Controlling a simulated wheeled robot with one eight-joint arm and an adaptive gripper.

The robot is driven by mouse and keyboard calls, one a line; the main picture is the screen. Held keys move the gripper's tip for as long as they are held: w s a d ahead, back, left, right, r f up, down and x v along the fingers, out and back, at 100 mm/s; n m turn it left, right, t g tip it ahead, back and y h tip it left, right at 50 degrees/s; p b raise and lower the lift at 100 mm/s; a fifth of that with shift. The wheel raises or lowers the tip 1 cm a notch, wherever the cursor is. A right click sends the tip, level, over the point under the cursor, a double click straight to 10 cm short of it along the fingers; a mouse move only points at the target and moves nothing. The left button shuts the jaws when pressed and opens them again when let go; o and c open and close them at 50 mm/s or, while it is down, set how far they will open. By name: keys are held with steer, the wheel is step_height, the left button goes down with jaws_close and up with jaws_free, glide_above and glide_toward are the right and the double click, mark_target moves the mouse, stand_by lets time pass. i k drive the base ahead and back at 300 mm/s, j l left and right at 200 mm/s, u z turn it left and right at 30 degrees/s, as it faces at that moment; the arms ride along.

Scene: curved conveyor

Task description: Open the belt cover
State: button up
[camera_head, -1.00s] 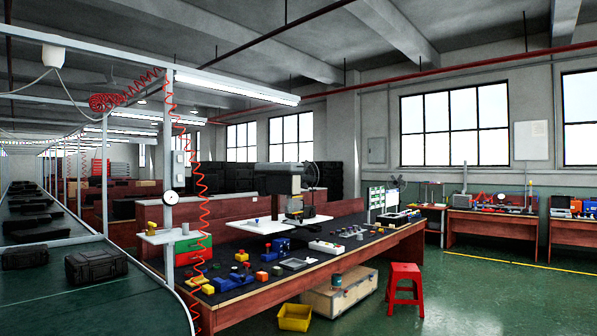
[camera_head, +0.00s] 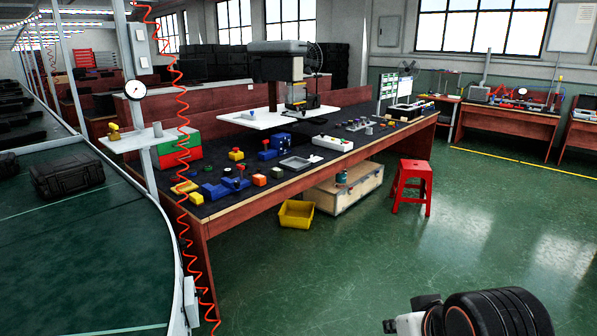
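The curved conveyor has a green belt (camera_head: 85,250) and a pale side rail (camera_head: 165,222) at the left. I cannot make out a separate belt cover on the part of it in view. A black, ribbed part of my arm (camera_head: 495,314) shows at the bottom right, with small grey and dark pieces at its left end. These pieces may belong to my gripper, but its fingers cannot be made out. They are far to the right of the conveyor, over the floor in the picture.
A black case (camera_head: 66,176) lies on the belt. A red coiled hose (camera_head: 181,150) hangs beside the rail. A workbench (camera_head: 262,190) with coloured parts stands in the middle. A yellow bin (camera_head: 296,214) and red stool (camera_head: 412,185) stand on the floor. Open green floor (camera_head: 340,270) lies in front.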

mark_target(289, 46)
steer(key=i+z, duration=0.15)
steer(key=i, duration=2.65)
